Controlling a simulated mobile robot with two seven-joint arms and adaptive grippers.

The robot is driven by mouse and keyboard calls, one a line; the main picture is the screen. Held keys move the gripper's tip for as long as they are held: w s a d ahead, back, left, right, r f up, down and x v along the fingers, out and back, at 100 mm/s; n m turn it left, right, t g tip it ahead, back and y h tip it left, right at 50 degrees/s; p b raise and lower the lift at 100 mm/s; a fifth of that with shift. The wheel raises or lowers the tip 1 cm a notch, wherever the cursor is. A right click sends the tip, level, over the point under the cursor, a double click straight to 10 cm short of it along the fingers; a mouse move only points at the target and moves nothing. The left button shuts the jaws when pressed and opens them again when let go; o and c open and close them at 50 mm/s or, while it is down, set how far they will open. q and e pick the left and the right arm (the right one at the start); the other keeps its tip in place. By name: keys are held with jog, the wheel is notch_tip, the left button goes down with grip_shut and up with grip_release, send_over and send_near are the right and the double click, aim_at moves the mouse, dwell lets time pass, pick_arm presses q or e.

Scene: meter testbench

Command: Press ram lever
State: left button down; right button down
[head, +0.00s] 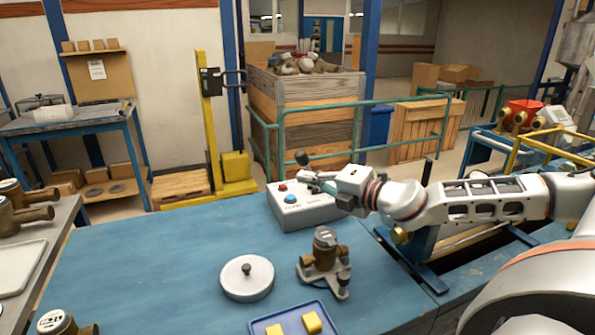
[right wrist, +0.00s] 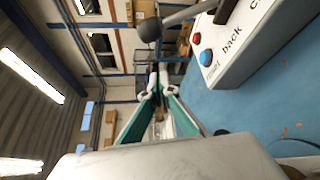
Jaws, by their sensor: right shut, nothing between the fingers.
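The lever I take for the ram lever has a dark ball knob (head: 302,157) on a grey rod, above the back of a grey control box (head: 308,213). In the right wrist view, the ball knob (right wrist: 150,29) and rod show at the top, beside the box (right wrist: 238,58) with its red and blue buttons. My right gripper (head: 312,178) is shut and empty, over the box just below the knob in the head view. Its green fingers (right wrist: 159,79) meet in the wrist view. They look apart from the knob, but the depth gap is unclear. The lever's base is hidden. My left gripper is not in view.
A white round lid (head: 247,278), a brass meter on a grey stand (head: 325,251) and a blue tray (head: 272,323) with yellow blocks occupy the front of the blue table (head: 150,262). The table left of the box is clear. A green rail (head: 400,101) runs behind.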

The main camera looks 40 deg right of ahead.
jog(key=w+d+p, duration=0.1)
jog(key=w+d, duration=0.1)
jog(key=w, duration=0.4)
jog(key=shift+w+r, duration=0.15)
jog(key=shift+w, duration=0.15)
dwell(0.5)
jog(key=shift+w+r, duration=0.1)
dwell(0.3)
